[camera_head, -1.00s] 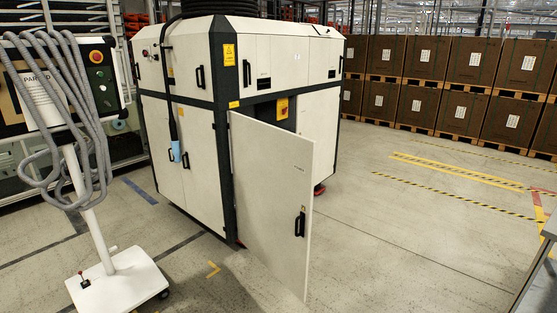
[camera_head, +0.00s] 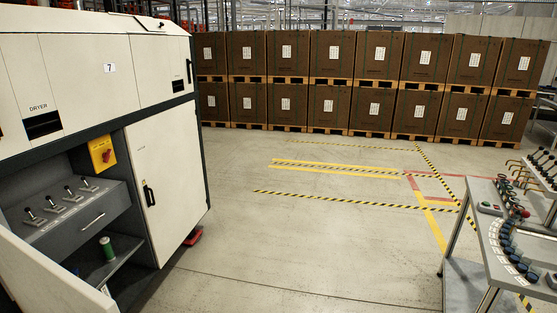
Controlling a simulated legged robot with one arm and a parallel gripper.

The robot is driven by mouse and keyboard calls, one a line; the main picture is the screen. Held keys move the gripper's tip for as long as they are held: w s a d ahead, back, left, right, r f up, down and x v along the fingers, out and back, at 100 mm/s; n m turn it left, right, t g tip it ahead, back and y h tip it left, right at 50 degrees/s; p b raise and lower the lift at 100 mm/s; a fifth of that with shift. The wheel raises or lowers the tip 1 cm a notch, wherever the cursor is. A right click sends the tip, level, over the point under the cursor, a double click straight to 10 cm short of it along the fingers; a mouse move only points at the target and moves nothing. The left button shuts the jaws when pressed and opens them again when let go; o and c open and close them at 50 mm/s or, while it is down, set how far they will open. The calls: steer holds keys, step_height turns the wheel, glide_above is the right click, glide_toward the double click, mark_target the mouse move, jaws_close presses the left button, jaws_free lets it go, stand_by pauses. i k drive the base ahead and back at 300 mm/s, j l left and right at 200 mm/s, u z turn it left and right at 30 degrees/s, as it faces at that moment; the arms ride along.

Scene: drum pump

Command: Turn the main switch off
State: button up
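The main switch appears to be the red rotary handle (camera_head: 107,155) on a yellow plate (camera_head: 101,153). It sits inside the open bay of the white machine (camera_head: 150,70) at the left, above a grey panel with several small levers (camera_head: 60,203). The exact angle of the handle is too small to tell. An open white cabinet door (camera_head: 45,275) shows at the bottom left. My gripper is not in view.
A green cylinder (camera_head: 107,249) stands on the bay's lower shelf. A closed white door (camera_head: 165,178) is right of the bay. A table with controls (camera_head: 490,235) stands at the right. Stacked brown boxes (camera_head: 330,55) line the back. The floor between is clear.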

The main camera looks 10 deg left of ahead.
mark_target(106, 155)
steer(key=i+u, duration=0.3)
steer(key=i, duration=0.2)
steer(key=i+u, duration=0.3)
steer(key=i, duration=0.2)
steer(key=i+l+u, duration=0.15)
steer(key=i+u, duration=0.15)
steer(key=i, duration=0.2)
steer(key=i+l+u, duration=0.3)
steer(key=i, duration=0.15)
steer(key=i+u, duration=0.7)
steer(key=i, duration=0.15)
steer(key=i+l+u, duration=0.35)
steer(key=i+j, duration=0.05)
steer(key=j, duration=0.05)
